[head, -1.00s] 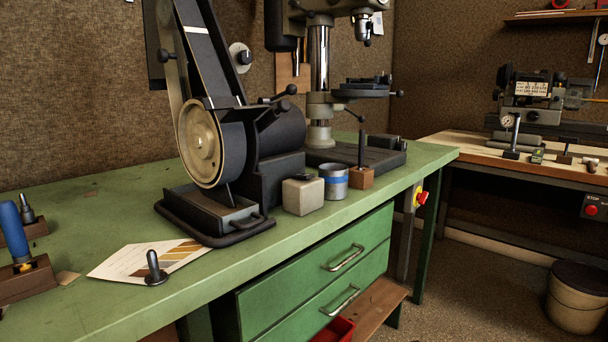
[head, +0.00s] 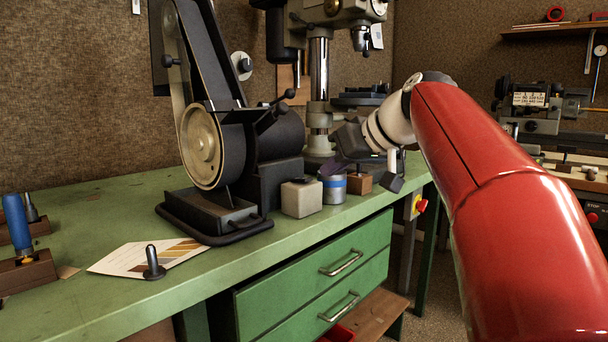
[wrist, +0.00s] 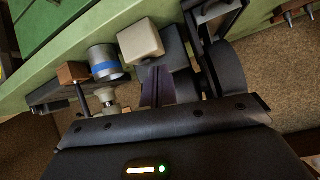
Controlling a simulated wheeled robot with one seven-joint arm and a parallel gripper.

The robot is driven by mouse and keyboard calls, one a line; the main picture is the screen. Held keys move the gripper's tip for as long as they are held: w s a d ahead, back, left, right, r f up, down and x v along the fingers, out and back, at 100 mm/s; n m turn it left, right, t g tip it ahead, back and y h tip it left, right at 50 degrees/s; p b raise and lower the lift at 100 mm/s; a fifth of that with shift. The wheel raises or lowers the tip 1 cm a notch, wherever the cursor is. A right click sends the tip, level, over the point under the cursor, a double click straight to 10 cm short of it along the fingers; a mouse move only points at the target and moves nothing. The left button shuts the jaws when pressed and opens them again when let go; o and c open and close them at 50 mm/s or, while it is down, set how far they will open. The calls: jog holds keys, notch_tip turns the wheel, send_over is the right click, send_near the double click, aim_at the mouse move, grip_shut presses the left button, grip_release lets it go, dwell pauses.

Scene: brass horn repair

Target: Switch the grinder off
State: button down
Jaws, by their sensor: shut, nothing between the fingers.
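The belt grinder (head: 205,140) stands on the green bench in the head view, with a pale wheel, an upright belt and a dark motor body. Its dark parts also show in the wrist view (wrist: 222,70). A round dial with a dark knob (head: 242,63) shows just behind the belt arm. A red and yellow switch (head: 418,206) sits below the bench edge at the right; I cannot tell which machine either serves. My gripper (head: 331,167) is shut and empty, right of the motor body, above the tin. Its dark fingers point into the wrist view (wrist: 158,85).
A pale block (head: 301,198), a blue-banded tin (head: 333,189) and a wooden block (head: 360,182) stand along the bench front. A drill press (head: 320,75) rises behind my gripper.

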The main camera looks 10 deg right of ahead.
jog(key=w+d+r+n+t+y, duration=0.1)
jog(key=w+d+r+n, duration=0.2)
jog(key=w+r, duration=0.1)
jog(key=shift+r+y, duration=0.4)
jog(key=shift+r, duration=0.25)
send_over(307, 178)
notch_tip(307, 178, down, 4)
jog(key=shift+s+f, duration=0.15)
jog(key=shift+f, duration=0.05)
jog(key=f, duration=0.1)
jog(key=f+b, duration=0.1)
jog(key=b, duration=0.1)
jog(key=shift+s+d+f, duration=0.25)
jog(key=shift+s+f, duration=0.15)
jog(key=shift+f, duration=0.5)
jog(key=shift+f, duration=0.1)
